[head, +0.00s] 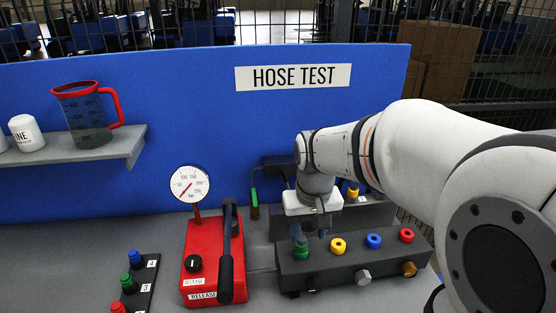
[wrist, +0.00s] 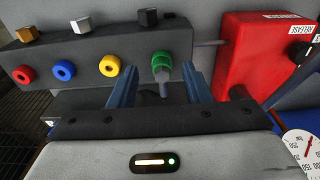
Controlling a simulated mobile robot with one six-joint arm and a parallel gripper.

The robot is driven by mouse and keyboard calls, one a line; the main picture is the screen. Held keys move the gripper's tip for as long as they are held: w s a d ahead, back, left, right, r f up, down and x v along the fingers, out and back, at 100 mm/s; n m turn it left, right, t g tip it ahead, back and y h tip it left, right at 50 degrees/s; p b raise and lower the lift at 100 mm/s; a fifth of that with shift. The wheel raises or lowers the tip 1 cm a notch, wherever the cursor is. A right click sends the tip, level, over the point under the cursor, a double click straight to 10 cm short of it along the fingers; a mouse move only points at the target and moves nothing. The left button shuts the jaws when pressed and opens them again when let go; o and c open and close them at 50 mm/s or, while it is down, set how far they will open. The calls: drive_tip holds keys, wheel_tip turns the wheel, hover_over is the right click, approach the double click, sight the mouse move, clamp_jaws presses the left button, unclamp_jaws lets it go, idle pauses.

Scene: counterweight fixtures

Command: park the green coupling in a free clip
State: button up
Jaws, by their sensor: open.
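In the wrist view my gripper (wrist: 162,82) is open, with one blue finger on each side of a green fitting (wrist: 162,64) that has a grey stem pointing out. The fitting sits at the end of a dark block (wrist: 90,52). In the head view my gripper (head: 311,234) is above this green fitting (head: 301,250). A gap shows between the fitting and each finger. A slim green piece (head: 254,205) hangs behind to the left; I cannot tell which green part is the coupling. Free clips cannot be made out clearly.
The block also has yellow (head: 338,245), blue (head: 373,241) and red (head: 406,235) ports. A red pump box (head: 199,262) with a black lever (head: 226,270) stands close on the left. A strip (head: 142,285) with coloured knobs lies farther left. A blue panel (head: 225,120) rises behind.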

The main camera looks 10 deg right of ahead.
drive_tip(key=r+p, duration=0.2)
hover_over(302, 238)
drive_tip(key=shift+s+f+g, duration=0.1)
drive_tip(key=shift+f+g, duration=0.15)
drive_tip(key=shift+g, duration=0.15)
drive_tip(key=shift+f, duration=0.1)
wheel_tip(302, 238, down, 10)
drive_tip(key=b, duration=0.7)
drive_tip(key=shift+b, duration=0.35)
clamp_jaws()
